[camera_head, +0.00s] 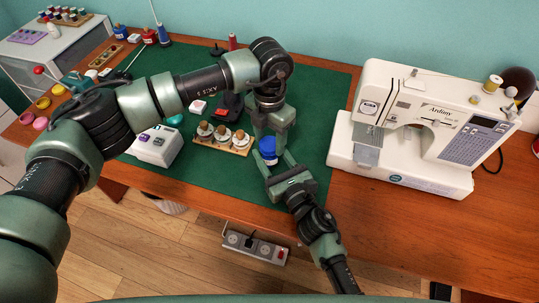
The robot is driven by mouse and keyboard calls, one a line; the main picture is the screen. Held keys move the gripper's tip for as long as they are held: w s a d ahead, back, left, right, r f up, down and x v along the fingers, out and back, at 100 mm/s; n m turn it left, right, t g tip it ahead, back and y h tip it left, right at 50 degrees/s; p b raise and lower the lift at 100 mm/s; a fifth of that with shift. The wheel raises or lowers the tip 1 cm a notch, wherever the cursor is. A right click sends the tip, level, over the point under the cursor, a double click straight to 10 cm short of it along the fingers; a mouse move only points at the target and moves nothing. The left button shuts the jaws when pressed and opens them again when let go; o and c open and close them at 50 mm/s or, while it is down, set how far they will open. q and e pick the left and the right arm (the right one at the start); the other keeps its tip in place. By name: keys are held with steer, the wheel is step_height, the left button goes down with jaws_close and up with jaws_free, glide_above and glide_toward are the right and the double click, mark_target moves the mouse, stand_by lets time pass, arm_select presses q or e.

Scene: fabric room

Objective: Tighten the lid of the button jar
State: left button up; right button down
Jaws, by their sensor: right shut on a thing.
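The button jar (270,161) has a blue lid (267,146) and a pale lower part, seen between my grippers near the front edge of the green mat. My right gripper (273,164) reaches in from the front and is shut on the jar's body, with its fingers on either side. My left gripper (270,137) points down from above over the lid. Its fingers look spread wider than the lid, one on each side, so it appears open. The jar looks upright. Its far side is hidden, and I cannot tell how tightly the lid sits.
A wooden tray (239,151) with several small round items stands just left of the jar. A white box (155,146) is further left. A white sewing machine (428,120) stands to the right. The green mat (318,90) is clear behind and right of my grippers.

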mark_target(274, 161)
arm_select(q)
steer(key=shift+o, duration=1.3)
steer(key=shift+r, duration=0.15)
step_height(274, 161, up, 12)
arm_select(e)
steer(key=c, duration=0.5)
jaws_free()
arm_select(q)
steer(key=shift+f, duration=0.2)
arm_select(e)
steer(key=b+v, duration=0.1)
steer(key=v, duration=0.6)
steer(key=shift+s+d, duration=0.15)
steer(key=shift+s, duration=0.25)
arm_select(q)
steer(key=shift+f, duration=0.65)
